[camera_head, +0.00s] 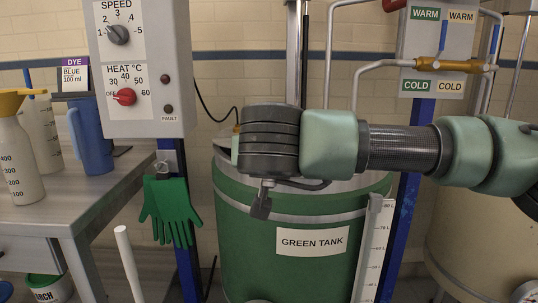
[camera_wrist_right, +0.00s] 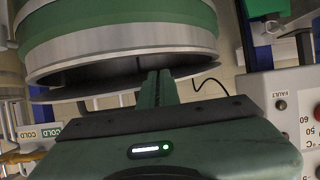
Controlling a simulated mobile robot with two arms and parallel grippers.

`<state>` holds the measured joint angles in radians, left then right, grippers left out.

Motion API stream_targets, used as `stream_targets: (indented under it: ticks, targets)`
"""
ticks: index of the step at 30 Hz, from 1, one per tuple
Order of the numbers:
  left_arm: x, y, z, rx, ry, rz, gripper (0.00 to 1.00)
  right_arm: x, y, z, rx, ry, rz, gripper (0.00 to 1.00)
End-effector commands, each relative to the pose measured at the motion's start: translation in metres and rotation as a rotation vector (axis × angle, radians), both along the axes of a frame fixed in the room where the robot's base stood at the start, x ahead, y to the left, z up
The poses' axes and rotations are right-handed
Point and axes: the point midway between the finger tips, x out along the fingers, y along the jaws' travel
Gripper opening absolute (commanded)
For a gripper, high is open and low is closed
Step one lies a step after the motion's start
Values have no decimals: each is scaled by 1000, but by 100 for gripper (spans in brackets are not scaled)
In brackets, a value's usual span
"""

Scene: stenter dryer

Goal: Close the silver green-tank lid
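The green tank (camera_head: 290,261), labelled "GREEN TANK", stands in the middle of the head view with a silver band round its top. Its silver lid (camera_head: 223,150) is mostly hidden behind my right arm. In the right wrist view the tank (camera_wrist_right: 120,22) appears upside down; a dark gap shows between its silver rim (camera_wrist_right: 130,52) and the lid's dark edge (camera_wrist_right: 75,94), so the lid looks not flush. My right gripper (camera_head: 261,205) points down in front of the tank's upper edge. Its fingers (camera_wrist_right: 159,88) look together, with nothing visible between them. My left gripper is not in view.
A control box (camera_head: 145,70) with knobs hangs at the left on a blue post, green gloves (camera_head: 170,210) below it. A table (camera_head: 75,200) with a blue jug (camera_head: 92,138) stands left. Pipes and a valve panel (camera_head: 437,50) are behind right; a level gauge (camera_head: 374,250) stands at the tank's front right.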

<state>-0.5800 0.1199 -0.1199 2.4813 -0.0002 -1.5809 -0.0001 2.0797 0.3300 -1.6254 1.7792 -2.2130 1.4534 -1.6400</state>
Motion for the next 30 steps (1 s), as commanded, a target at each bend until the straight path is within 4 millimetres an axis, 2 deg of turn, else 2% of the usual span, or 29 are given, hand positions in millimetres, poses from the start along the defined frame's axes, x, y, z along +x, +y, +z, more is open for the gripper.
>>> stream_targets:
  ticks: [1,8,15,18,22,24,30]
  targets:
    - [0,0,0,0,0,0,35,5,-4,-2,0,0,-11,0]
    - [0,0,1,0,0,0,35,5,-4,0,0,-2,-11,0]
    - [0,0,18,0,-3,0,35,-2,2,30,2,-10,-5,0]
    - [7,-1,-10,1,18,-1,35,-4,4,38,3,-12,-3,0]
    - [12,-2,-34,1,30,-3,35,-8,8,51,2,-15,-1,0]
    - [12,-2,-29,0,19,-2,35,-26,9,42,0,-14,4,0]
    - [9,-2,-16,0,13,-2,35,-70,10,35,-1,-14,7,0]
